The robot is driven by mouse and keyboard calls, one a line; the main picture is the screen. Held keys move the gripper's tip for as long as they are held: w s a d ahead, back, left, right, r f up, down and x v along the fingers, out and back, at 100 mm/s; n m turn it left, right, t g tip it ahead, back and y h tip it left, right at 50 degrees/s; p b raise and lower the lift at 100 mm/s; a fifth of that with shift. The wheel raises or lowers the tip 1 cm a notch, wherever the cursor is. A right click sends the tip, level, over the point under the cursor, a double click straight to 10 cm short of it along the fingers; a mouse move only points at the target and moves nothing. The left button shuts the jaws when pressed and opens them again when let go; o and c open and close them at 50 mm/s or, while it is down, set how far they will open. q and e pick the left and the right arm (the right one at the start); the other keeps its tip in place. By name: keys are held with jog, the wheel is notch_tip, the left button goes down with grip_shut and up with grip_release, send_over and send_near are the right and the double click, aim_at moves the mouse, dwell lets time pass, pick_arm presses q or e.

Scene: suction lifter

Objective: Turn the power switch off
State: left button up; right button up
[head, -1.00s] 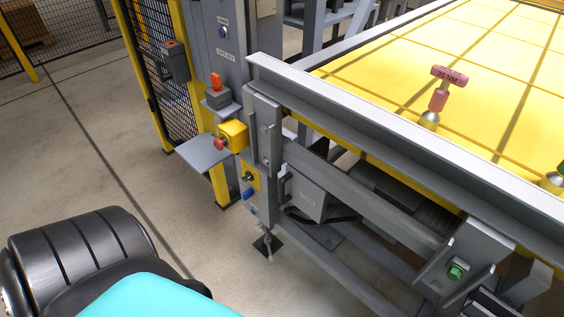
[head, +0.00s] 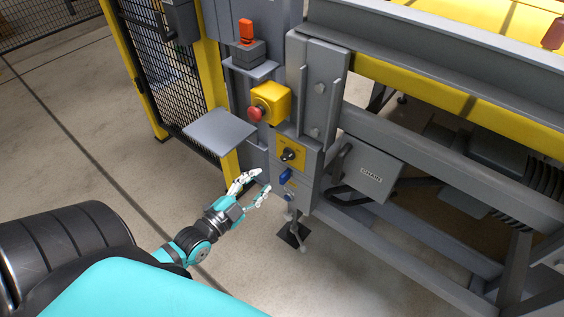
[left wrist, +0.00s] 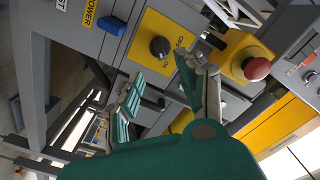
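A black rotary knob (head: 290,154) sits on a yellow plate on the grey post. In the left wrist view the knob (left wrist: 160,47) has ON/OFF-like lettering beside it. A blue handle (head: 285,176) is just below it; in the left wrist view a yellow label reading POWER (left wrist: 90,13) lies next to the blue handle (left wrist: 110,25). I cannot tell for sure which control that label names. My left gripper (head: 260,184) is open and empty, left of the blue handle and below the knob, apparently apart from both. My right gripper is not in view.
A red emergency-stop button on a yellow box (head: 272,101) sits above the knob. A grey shelf plate (head: 220,133) juts out left, above my left gripper. The lifter's grey frame (head: 420,145) fills the right. The floor (head: 110,175) on the left is clear.

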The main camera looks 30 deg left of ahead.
aim_at(283, 160)
pick_arm(q)
jog(key=w, duration=0.3)
jog(key=w+b, duration=0.1)
jog(key=w, duration=0.6)
jog(key=shift+w+d, duration=0.15)
jog(key=shift+d, duration=0.2)
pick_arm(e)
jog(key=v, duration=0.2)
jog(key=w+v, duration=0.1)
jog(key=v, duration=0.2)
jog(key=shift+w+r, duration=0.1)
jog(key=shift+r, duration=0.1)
pick_arm(q)
grip_shut()
